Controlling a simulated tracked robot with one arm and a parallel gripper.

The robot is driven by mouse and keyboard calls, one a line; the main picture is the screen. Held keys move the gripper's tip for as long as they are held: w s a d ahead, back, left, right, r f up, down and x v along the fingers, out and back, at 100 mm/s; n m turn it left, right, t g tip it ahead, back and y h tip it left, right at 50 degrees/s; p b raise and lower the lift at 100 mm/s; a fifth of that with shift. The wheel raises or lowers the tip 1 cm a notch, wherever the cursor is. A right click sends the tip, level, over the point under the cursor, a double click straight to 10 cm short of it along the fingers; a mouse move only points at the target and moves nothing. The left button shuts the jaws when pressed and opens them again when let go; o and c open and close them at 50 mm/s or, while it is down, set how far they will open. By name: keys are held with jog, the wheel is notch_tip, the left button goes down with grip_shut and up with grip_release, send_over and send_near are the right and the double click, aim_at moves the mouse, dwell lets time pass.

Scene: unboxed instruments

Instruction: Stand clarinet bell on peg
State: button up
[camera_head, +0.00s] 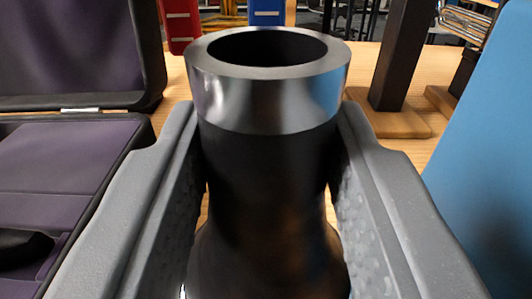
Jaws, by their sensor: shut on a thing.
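The clarinet bell (266,185) is black with a shiny metal ring (266,101) around its open upper end. It stands upright in the middle of the view and widens toward the bottom, where the frame cuts it off. My gripper (267,165) is shut on it, with one grey padded finger on each side just below the ring. The bell's lower rim is out of frame, so I cannot tell whether it touches anything. No peg can be clearly made out.
An open case with purple lining (70,165) lies at the left. A dark post on a wooden base (402,122) stands behind at the right. A blue panel (490,150) fills the right edge. Red (180,22) and blue (267,12) objects stand at the back.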

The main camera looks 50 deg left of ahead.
aim_at(267, 288)
jog(key=shift+f, duration=1.85)
dwell(2.0)
jog(key=o, duration=1.2)
jog(key=shift+c, duration=0.2)
jog(key=shift+s+d, duration=0.1)
jog(key=shift+d, duration=0.05)
jog(key=shift+c, duration=0.2)
jog(key=shift+p+v, duration=0.5)
jog(key=shift+v, duration=2.25)
jog(key=shift+d, duration=0.1)
